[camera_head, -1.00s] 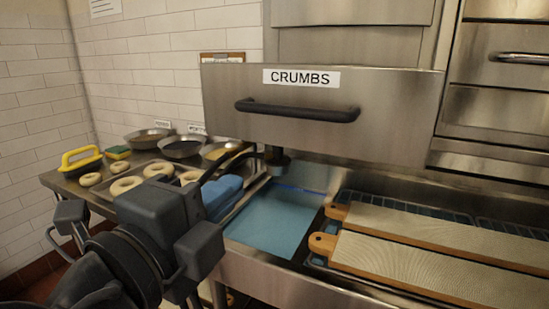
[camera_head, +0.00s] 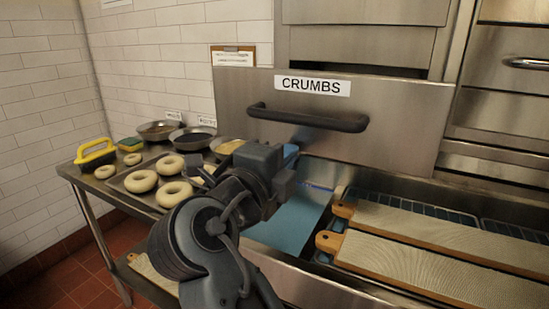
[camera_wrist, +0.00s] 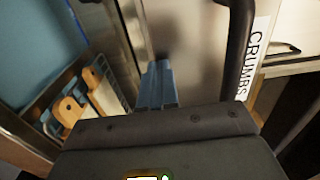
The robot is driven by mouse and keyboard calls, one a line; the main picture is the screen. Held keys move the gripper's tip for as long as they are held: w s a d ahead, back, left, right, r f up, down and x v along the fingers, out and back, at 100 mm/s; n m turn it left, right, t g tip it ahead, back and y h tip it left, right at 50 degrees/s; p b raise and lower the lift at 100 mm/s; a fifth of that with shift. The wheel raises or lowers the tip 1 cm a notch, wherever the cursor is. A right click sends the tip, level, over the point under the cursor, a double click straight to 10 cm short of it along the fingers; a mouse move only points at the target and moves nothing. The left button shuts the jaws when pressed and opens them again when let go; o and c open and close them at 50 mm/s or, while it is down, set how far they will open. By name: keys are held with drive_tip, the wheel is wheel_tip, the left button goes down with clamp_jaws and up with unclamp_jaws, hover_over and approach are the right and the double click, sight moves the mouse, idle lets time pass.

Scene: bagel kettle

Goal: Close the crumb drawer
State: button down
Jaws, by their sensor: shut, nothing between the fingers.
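The crumb drawer (camera_head: 400,130) has a broad steel front with a CRUMBS label and a dark bar handle (camera_head: 310,118). It stands out from the steel unit behind it, with a dark gap along its top edge. In the wrist view the drawer front (camera_wrist: 195,50) fills the middle, with its handle (camera_wrist: 237,50) to the right of the fingers. My gripper (camera_head: 291,151) is at the lower left of the drawer front, below the handle. Its blue fingers (camera_wrist: 157,82) are shut and empty, pointing at the steel. I cannot tell whether they touch it.
Below the drawer is a trough with a blue surface (camera_head: 290,225) and wooden boards (camera_head: 430,265) on racks. At left, a steel table holds bagels (camera_head: 141,181), bowls (camera_head: 192,139) and a yellow-handled tool (camera_head: 95,155). A clipboard (camera_head: 233,56) hangs on the tiled wall.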

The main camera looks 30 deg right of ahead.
drive_tip(key=shift+w+d, duration=0.2)
drive_tip(key=shift+d, duration=0.1)
